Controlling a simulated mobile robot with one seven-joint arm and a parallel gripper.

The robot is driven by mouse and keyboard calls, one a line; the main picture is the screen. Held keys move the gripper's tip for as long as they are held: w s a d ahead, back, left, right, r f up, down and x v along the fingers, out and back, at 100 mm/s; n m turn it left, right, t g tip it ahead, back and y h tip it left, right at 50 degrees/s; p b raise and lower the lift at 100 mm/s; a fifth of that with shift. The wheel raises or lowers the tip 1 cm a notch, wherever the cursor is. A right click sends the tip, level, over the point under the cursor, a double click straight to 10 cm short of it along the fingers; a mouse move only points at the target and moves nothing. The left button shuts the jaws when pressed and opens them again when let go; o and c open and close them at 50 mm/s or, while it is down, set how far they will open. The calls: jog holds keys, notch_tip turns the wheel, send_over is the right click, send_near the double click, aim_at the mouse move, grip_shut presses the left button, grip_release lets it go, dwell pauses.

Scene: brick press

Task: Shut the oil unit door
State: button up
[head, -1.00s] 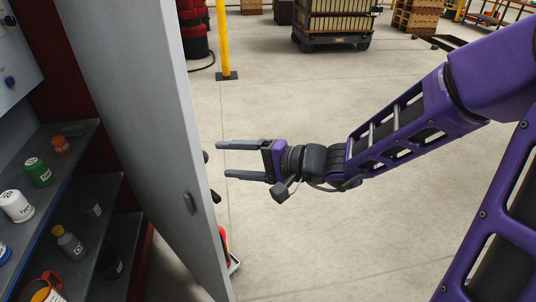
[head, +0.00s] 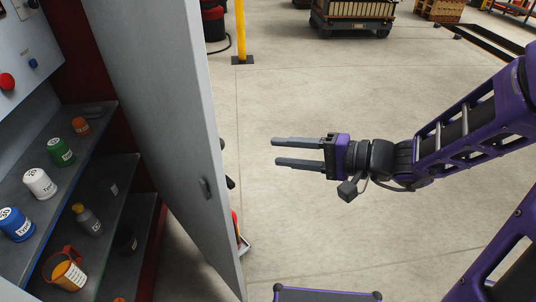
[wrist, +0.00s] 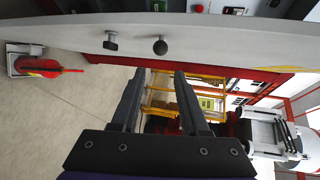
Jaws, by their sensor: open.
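The oil unit door (head: 165,120) is a tall light grey panel in the head view, standing wide open. A small dark catch (head: 205,188) sits on its inner face near the free edge. In the wrist view the door (wrist: 220,30) runs across the top, with a dark round knob (wrist: 160,47) and a dark T-shaped handle (wrist: 111,42) on it. My gripper (head: 272,152) is open and empty, to the right of the door and apart from it. Its fingers point left towards the door. It also shows in the wrist view (wrist: 160,75).
The unit's shelves (head: 105,165) hold several bottles and a jug (head: 67,270) at the left. A red object on a small base (wrist: 40,66) stands on the floor by the door. A yellow post (head: 240,30) stands behind.

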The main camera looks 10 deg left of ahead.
jog(key=shift+w+a+f+n+g, duration=0.1)
jog(key=shift+w+a+n+g, duration=0.15)
jog(key=shift+n, duration=0.2)
jog(key=shift+w+a+f+n+g, duration=0.1)
jog(key=shift+a+n+g, duration=0.1)
jog(key=shift+n+g, duration=0.2)
jog(key=c, duration=0.4)
jog(key=shift+w+a+n+g+h, duration=0.25)
jog(key=shift+n+g+h, duration=0.1)
jog(key=shift+n, duration=0.4)
grip_shut()
jog(key=n+g+h+b, duration=0.2)
jog(key=n+g+h, duration=0.2)
jog(key=n+h, duration=0.55)
send_over(230, 186)
jog(key=f+n+y, duration=0.1)
jog(key=f, duration=0.1)
jog(key=f+y, duration=0.1)
jog(key=f, duration=0.2)
jog(key=w+f+n, duration=0.1)
jog(key=f, duration=0.2)
jog(key=shift+d+f+n+y, duration=0.1)
jog(key=shift+d+n+y, duration=0.25)
jog(key=shift+d+y, duration=0.05)
jog(key=shift+s+a, duration=0.35)
jog(key=shift+s, duration=0.1)
